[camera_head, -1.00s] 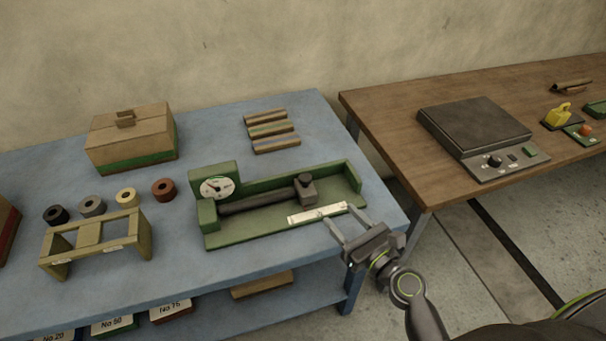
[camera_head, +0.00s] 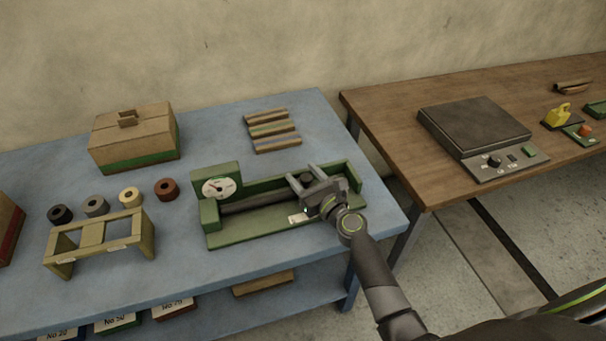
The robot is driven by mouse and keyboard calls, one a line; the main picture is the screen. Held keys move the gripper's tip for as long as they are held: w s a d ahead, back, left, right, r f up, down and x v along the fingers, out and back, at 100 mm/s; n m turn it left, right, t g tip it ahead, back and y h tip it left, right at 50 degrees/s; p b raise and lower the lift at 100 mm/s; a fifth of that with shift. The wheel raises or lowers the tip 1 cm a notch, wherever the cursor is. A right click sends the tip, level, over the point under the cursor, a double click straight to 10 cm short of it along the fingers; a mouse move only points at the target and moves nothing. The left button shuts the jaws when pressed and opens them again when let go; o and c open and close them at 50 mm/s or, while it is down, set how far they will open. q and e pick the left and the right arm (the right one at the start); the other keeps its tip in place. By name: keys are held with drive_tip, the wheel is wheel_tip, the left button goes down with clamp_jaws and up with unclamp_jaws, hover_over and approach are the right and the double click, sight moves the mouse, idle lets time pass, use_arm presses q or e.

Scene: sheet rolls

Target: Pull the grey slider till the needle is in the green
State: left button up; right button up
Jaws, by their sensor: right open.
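The green tester (camera_head: 225,240) lies on the blue table. Its round white dial (camera_head: 219,188) stands at the left end; the needle is too small to read against any green part. A grey bar (camera_head: 255,203) runs right from the dial end toward the grey slider (camera_head: 307,178), which is partly hidden by my right gripper (camera_head: 303,172). The right gripper is open over the right half of the tester, its two fingers pointing toward the back left. The slider's top shows between the fingers; I cannot tell whether they touch it. My left gripper is out of view.
Left of the tester are a wooden stand (camera_head: 93,235), several rolls (camera_head: 166,189) and a box (camera_head: 133,138). Striped bars (camera_head: 272,131) lie behind it.

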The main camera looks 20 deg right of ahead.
drive_tip(key=shift+w+a, duration=0.1)
drive_tip(key=shift+w, duration=0.25)
drive_tip(key=shift+c, duration=0.3)
clamp_jaws()
drive_tip(key=shift+w+d, duration=0.1)
drive_tip(key=shift+d, duration=2.05)
drive_tip(key=shift+o, duration=0.3)
unclamp_jaws()
drive_tip(key=shift+d, duration=0.1)
